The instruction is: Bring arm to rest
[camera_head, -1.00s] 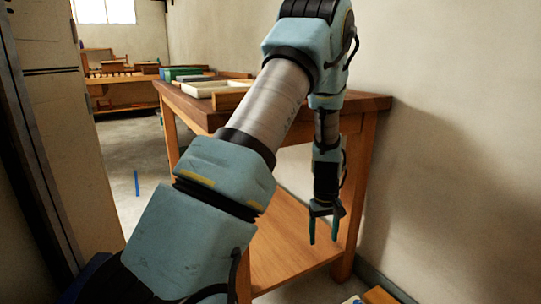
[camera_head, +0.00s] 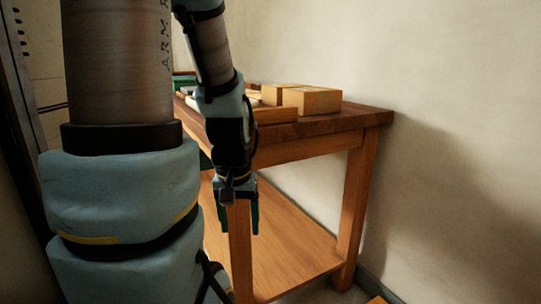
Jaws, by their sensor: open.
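My gripper (camera_head: 240,217) hangs with its fingers pointing down, in front of the near leg of the wooden table (camera_head: 345,122). The green fingers are apart and nothing shows between them. My arm comes up large on the left of the view, bends above the top edge and comes down again to the gripper. The upper bend of the arm is out of view.
Wooden blocks (camera_head: 311,99) and a tray with a wooden edge (camera_head: 276,115) stand on the tabletop. A green item (camera_head: 184,82) shows behind the arm. The table has a lower shelf (camera_head: 295,255). A bare wall (camera_head: 450,110) stands close on the right.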

